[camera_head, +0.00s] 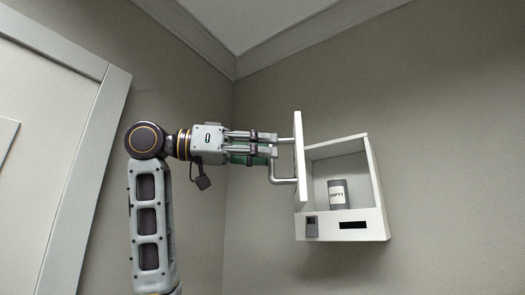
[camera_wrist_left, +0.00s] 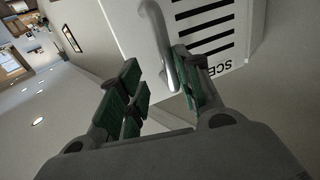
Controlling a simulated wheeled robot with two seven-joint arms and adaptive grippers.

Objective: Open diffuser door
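The white diffuser box is mounted on the wall, and its door (camera_head: 300,160) stands swung open to the left, seen nearly edge-on. A metal bar handle (camera_head: 284,181) sticks out from the door's outer face. My left gripper (camera_head: 268,146) is at the handle, fingers pointing toward the door. In the left wrist view, my left gripper (camera_wrist_left: 160,82) has its green-padded fingers spread apart. The handle (camera_wrist_left: 158,40) reaches between them, closer to the right finger; contact is unclear. The door's slotted outer face (camera_wrist_left: 215,30) shows beyond. My right gripper is not in view.
Inside the box (camera_head: 377,190) stands a dark canister (camera_head: 338,194) labelled "EMPTY". The box's lower front has a small grey panel (camera_head: 311,227) and a dark slot (camera_head: 353,225). A white door frame (camera_head: 88,170) is at the left. The wall around the box is bare.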

